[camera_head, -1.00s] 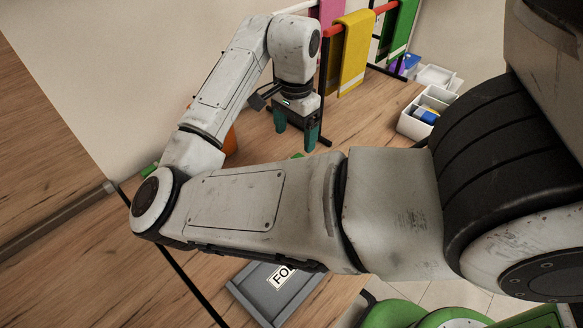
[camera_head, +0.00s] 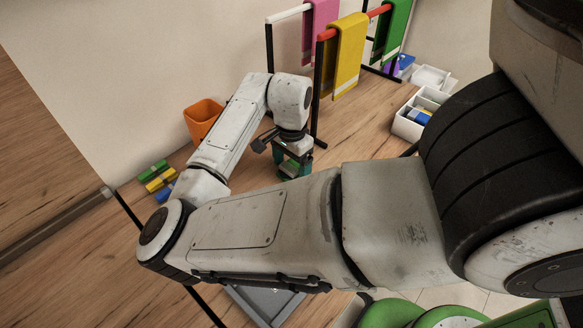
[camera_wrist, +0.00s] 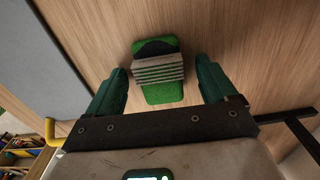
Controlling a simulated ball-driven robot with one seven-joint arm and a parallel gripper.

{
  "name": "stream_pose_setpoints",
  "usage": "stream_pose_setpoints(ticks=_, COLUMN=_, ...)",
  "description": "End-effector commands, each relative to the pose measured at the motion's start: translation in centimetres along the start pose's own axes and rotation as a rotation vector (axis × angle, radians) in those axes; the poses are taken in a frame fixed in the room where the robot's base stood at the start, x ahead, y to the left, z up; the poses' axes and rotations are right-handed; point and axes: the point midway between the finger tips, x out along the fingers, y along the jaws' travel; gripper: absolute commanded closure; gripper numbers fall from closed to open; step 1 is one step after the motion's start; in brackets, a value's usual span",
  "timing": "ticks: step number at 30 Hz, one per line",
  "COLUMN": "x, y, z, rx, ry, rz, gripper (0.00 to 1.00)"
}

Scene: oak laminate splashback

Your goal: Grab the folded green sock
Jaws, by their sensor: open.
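The folded green sock (camera_wrist: 160,92) lies on the wood tabletop in the wrist view, with a ribbed grey band across its middle and a dark patch at its far end. My gripper (camera_wrist: 161,82) is open, with one green finger on each side of the sock and a visible gap to each. In the head view my gripper (camera_head: 292,165) is low over the table, and a bit of green shows between its fingers. My wrist and fingers hide most of the sock there.
An orange bin (camera_head: 203,118) stands behind my forearm. Green, yellow and blue rolled items (camera_head: 158,180) lie at the left. Racks with pink, yellow (camera_head: 347,58) and green cloths stand behind my gripper. A white divided box (camera_head: 408,128) is at the right. A grey panel (camera_wrist: 62,60) lies left of the sock.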

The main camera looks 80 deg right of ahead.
Motion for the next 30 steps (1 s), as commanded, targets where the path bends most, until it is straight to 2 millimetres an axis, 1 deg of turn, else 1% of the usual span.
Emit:
stream_pose_setpoints(ticks=3, x=-0.01, y=0.0, z=-0.01, rx=0.0, ry=0.0, rz=0.0, gripper=0.16)
stream_pose_setpoints(ticks=20, x=-0.05, y=0.0, z=-0.02, rx=0.0, ry=0.0, rz=0.0, gripper=0.69)
stream_pose_setpoints(ticks=21, x=-0.06, y=0.0, z=-0.02, rx=0.0, ry=0.0, rz=0.0, gripper=0.71)
stream_pose_setpoints(ticks=30, x=-0.31, y=-0.01, z=-0.04, rx=0.0, ry=0.001, rz=-0.001, gripper=0.71)
